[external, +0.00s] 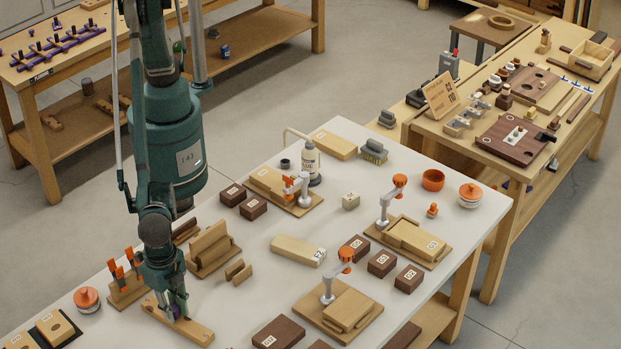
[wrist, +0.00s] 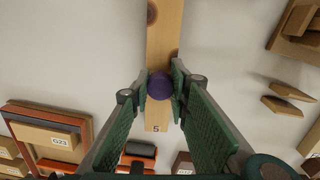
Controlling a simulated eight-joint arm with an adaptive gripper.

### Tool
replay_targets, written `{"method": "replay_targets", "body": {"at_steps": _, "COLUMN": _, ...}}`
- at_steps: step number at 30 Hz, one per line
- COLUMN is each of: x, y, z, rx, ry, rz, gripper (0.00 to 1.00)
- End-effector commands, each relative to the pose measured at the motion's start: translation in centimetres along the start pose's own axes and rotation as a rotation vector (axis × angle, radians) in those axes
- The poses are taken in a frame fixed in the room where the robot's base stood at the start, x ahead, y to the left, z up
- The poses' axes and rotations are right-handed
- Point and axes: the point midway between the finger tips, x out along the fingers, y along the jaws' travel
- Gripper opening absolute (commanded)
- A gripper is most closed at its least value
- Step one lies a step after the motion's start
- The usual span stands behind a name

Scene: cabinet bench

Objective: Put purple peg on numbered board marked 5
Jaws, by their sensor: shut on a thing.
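The purple peg (wrist: 160,86) is between the two fingers of my gripper (wrist: 160,84), which is shut on it. In the wrist view its round top faces the camera. In the external view my gripper (external: 176,314) is low over a light wooden board (external: 200,333), and the fingers hide most of the peg. In the wrist view the board (wrist: 157,114) runs under the peg and has a "5" near its lower end. Dark round spots show farther up the board. I cannot tell whether the peg touches the board or sits in a hole.
A rack with orange-handled tools (external: 125,285) stands close left of my gripper. A wooden holder (external: 212,248) and small wood pieces (external: 238,271) lie behind and right. An orange-topped jar (external: 87,299) is at the left. White tabletop (external: 250,303) right of the board is clear.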

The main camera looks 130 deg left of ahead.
Motion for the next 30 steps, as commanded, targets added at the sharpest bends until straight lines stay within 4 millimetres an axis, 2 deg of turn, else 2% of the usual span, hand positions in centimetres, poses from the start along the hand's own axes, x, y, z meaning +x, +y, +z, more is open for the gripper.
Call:
{"method": "replay_targets", "body": {"at_steps": 3, "x": 0.4, "y": 0.0, "z": 0.0, "rx": 0.000, "ry": 0.000, "rz": 0.000, "gripper": 0.11}}
{"method": "replay_targets", "body": {"at_steps": 4, "x": 0.3, "y": 0.0, "z": 0.0, "rx": 0.000, "ry": 0.000, "rz": 0.000, "gripper": 0.21}}
{"method": "replay_targets", "body": {"at_steps": 7, "x": 0.3, "y": 0.0, "z": 0.0, "rx": 0.000, "ry": 0.000, "rz": 0.000, "gripper": 0.34}}
{"method": "replay_targets", "body": {"at_steps": 22, "x": -0.2, "y": 0.0, "z": 0.0, "rx": 0.000, "ry": 0.000, "rz": 0.000, "gripper": 0.34}}
{"method": "replay_targets", "body": {"at_steps": 26, "x": -1.2, "y": 0.0, "z": 0.0, "rx": 0.000, "ry": 0.000, "rz": 0.000, "gripper": 0.34}}
{"method": "replay_targets", "body": {"at_steps": 30, "x": -3.0, "y": 0.0, "z": 0.0, "rx": 0.000, "ry": 0.000, "rz": 0.000, "gripper": 0.34}}
